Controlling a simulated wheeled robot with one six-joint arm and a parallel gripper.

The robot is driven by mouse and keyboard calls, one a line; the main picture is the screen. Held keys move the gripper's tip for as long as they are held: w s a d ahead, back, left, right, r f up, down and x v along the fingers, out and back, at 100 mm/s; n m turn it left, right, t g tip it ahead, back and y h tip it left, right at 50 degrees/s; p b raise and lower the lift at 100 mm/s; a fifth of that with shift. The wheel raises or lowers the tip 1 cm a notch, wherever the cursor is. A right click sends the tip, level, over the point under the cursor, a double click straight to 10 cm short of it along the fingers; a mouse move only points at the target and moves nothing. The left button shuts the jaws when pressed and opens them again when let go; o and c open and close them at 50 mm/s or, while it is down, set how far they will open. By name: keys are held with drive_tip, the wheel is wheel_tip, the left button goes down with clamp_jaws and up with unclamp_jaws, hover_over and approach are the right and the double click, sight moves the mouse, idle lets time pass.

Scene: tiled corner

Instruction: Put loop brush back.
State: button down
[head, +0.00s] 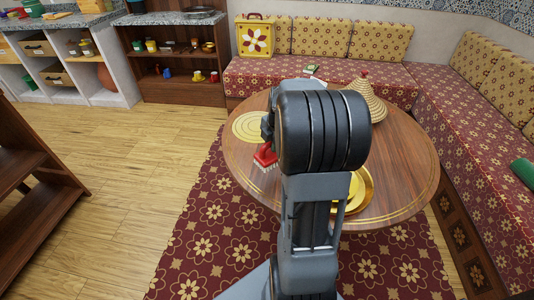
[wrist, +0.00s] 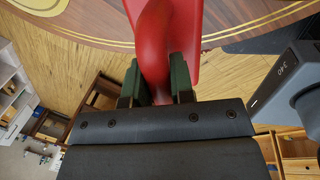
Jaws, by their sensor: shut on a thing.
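The loop brush (head: 265,156) is red with pale bristles on its underside. In the head view it is at the left part of the round wooden table (head: 405,190), near the edge; I cannot tell whether the bristles touch the top. My gripper (wrist: 156,75) is shut on the red handle of the brush (wrist: 154,40), one dark finger on each side. In the head view my arm hides most of the gripper and the middle of the table.
A tagine (head: 367,97) stands at the back of the table, and a gold plate (head: 358,190) is partly behind my arm. Patterned benches (head: 455,135) line the back and right. A wooden shelf (head: 35,180) stands at left; the wooden floor between is clear.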

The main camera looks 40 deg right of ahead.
drive_tip(key=shift+w+d+f+b, duration=0.2)
drive_tip(key=shift+w+d+f, duration=0.15)
drive_tip(key=shift+w+f, duration=0.95)
drive_tip(key=shift+w+d+f+b, duration=0.2)
drive_tip(key=shift+w+d+f, duration=0.35)
drive_tip(key=shift+f, duration=1.3)
drive_tip(key=shift+w+d+f+b, duration=0.2)
drive_tip(key=shift+w+f, duration=0.9)
drive_tip(key=shift+f, duration=0.5)
drive_tip(key=shift+f, duration=0.1)
drive_tip(key=shift+f, duration=0.15)
drive_tip(key=c, duration=1)
unclamp_jaws()
